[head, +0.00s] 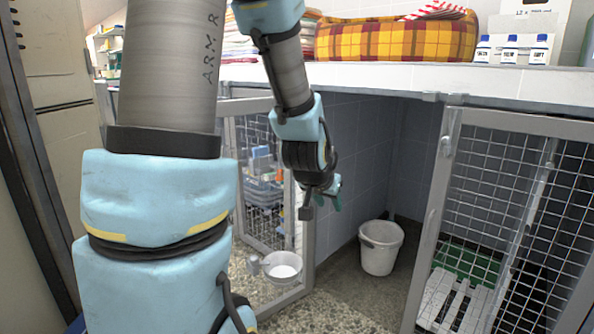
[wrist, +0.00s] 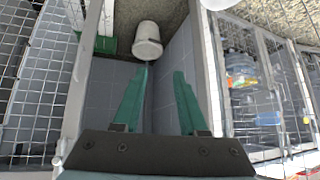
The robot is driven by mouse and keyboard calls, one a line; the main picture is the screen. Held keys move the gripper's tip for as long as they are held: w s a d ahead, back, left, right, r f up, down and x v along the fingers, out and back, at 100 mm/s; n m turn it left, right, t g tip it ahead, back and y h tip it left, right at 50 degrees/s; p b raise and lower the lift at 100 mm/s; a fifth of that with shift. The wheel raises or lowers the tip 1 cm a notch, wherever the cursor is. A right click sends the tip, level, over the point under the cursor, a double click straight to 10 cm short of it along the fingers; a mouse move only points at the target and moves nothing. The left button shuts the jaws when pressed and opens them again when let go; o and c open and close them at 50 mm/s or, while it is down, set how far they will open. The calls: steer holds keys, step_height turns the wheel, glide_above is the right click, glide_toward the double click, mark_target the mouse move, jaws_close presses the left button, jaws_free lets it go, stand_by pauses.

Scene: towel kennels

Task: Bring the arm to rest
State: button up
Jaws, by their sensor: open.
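My gripper (head: 325,194) hangs at the end of my arm in front of the open kennel bay, below the white counter. In the wrist view its two green fingers (wrist: 161,98) stand apart with nothing between them. The gripper is open and empty. In the head view the fingers are small and partly hidden by the wrist. A white bucket (head: 380,248) stands on the floor of the bay, below and to the right of the gripper, not touching it. The bucket also shows beyond the fingertips in the wrist view (wrist: 147,40).
An open wire-mesh door (head: 308,240) stands left of the gripper, with a white bowl (head: 283,268) near it. A mesh kennel door (head: 500,190) is at right. The counter (head: 400,76) above carries a plaid pet bed (head: 395,38), folded towels and bottles (head: 509,50).

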steer(key=s+a+f+n+g+y, duration=0.3)
steer(key=s+a+n+g, duration=0.25)
steer(key=s+a, duration=0.85)
step_height(320, 180, up, 29)
steer(key=w+m+p, duration=0.1)
steer(key=p, duration=2.7)
steer(key=shift+w+a+f+p, duration=0.2)
steer(key=shift+w+a+p, duration=0.05)
steer(key=shift+w+p, duration=0.15)
